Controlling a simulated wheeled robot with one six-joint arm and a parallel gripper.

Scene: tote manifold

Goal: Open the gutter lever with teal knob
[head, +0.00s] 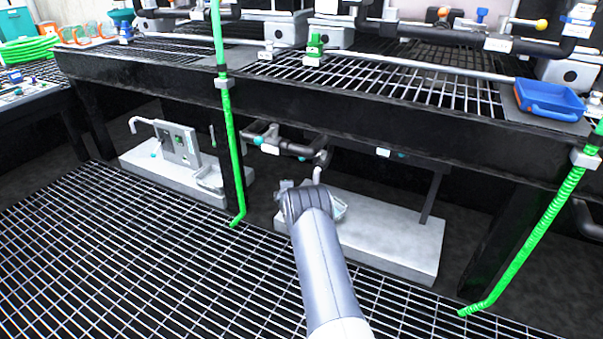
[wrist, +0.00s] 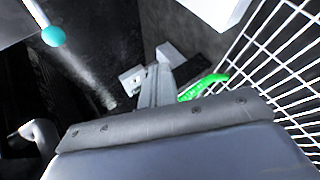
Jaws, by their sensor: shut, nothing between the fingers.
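A teal ball knob (wrist: 53,36) on a pale thin lever shows at the upper left of the wrist view. The lever's base lies outside that view. In the head view small teal parts show on the dark pipe under the bench (head: 258,140) and further right under it (head: 402,154). I cannot tell which one matches the knob. My gripper (wrist: 158,85) is shut and empty, apart from the knob and to its right in the wrist view. In the head view my arm mostly hides it, low under the bench.
A pale concrete slab (head: 400,238) lies under the bench near my arm. Green hoses (head: 232,150) hang at the left and right (head: 535,240). A grey panel (head: 178,145) stands on another slab. The floor grating (head: 130,260) in front is clear.

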